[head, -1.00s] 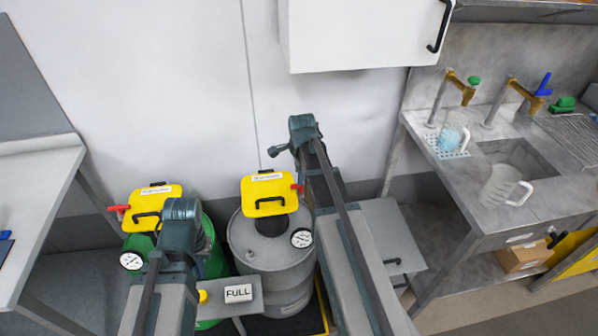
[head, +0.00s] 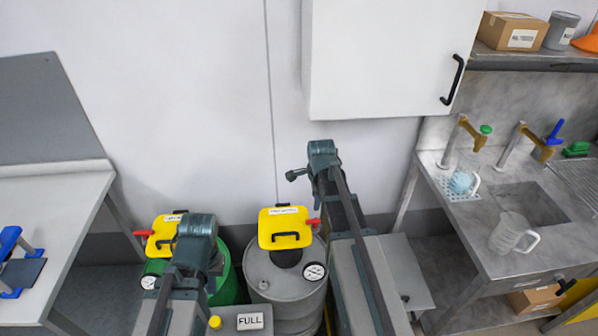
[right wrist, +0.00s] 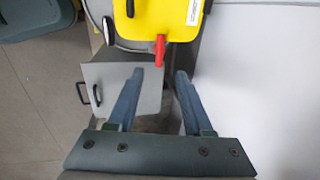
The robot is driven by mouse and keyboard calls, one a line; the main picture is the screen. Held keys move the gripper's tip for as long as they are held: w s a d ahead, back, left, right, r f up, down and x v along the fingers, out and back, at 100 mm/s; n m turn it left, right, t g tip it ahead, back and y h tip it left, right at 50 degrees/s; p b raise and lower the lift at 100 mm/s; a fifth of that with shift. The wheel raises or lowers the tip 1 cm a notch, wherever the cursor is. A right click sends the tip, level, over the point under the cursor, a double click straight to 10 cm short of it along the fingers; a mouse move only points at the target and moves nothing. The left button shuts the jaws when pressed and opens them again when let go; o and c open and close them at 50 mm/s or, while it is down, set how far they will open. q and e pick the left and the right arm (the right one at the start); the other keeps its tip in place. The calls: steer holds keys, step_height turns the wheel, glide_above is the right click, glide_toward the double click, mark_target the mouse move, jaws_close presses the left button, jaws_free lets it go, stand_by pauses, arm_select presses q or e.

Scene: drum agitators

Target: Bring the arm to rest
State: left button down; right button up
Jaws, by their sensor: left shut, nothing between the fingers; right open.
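My right arm (head: 345,220) reaches up past the right side of a grey drum (head: 282,277) in the head view. That agitator (head: 285,228) sits on the grey drum in the head view. My left arm (head: 190,245) is folded in front of a green drum, and its gripper fingers are hidden.
Another yellow agitator (head: 163,235) sits on the green drum (head: 231,285). A FULL sign (head: 250,321) stands low in front. A grey box with a black handle (head: 402,262) is right of my right arm. A sink bench (head: 470,215) is at right, a table (head: 65,220) at left, a wall cabinet (head: 375,60) above.

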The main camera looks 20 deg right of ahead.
steer(key=s+a+n+g, duration=0.1)
steer(key=s+a+n, duration=0.8)
steer(key=a+n, duration=0.3)
steer(key=s+a+n+g, duration=0.1)
steer(key=s+a+n, duration=0.8)
steer(key=a+n, duration=0.3)
steer(key=shift+s+f+n+h, duration=0.15)
steer(key=shift+s+n+h, duration=0.15)
steer(key=shift+s+n, duration=0.1)
